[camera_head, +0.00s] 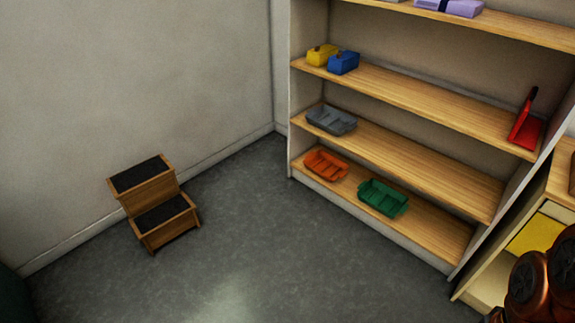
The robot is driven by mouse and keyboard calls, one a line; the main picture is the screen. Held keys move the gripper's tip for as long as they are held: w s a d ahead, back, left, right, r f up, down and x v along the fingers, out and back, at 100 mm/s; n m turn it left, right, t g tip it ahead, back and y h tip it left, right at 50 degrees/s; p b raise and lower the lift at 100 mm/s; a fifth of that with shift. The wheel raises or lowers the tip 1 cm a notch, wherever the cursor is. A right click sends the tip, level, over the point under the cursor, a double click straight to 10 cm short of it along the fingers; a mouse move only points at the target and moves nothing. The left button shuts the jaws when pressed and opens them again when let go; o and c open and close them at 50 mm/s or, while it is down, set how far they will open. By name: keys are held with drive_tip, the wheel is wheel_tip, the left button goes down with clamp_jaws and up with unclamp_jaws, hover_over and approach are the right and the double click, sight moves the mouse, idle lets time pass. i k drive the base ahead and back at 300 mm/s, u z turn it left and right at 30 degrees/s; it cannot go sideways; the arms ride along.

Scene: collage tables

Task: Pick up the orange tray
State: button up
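The orange tray (326,165) is a small compartmented tray. It sits on the bottom shelf of the white bookcase, near its left end. A green tray (382,197) of similar shape lies to its right on the same shelf, with a small gap between them. The shelf above is close over the orange tray. My gripper is not in view; only dark reddish rounded parts, likely of my arm, show at the lower right corner.
The bookcase (291,130) has wooden shelves holding a grey tray (331,120), yellow and blue boxes (343,62) and a red object (525,128). A two-step wooden stool (160,236) stands by the left wall. The grey floor (265,240) before the bookcase is clear.

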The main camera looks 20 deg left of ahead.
sight(327, 167)
drive_tip(key=u, duration=0.7)
drive_tip(key=i, duration=0.55)
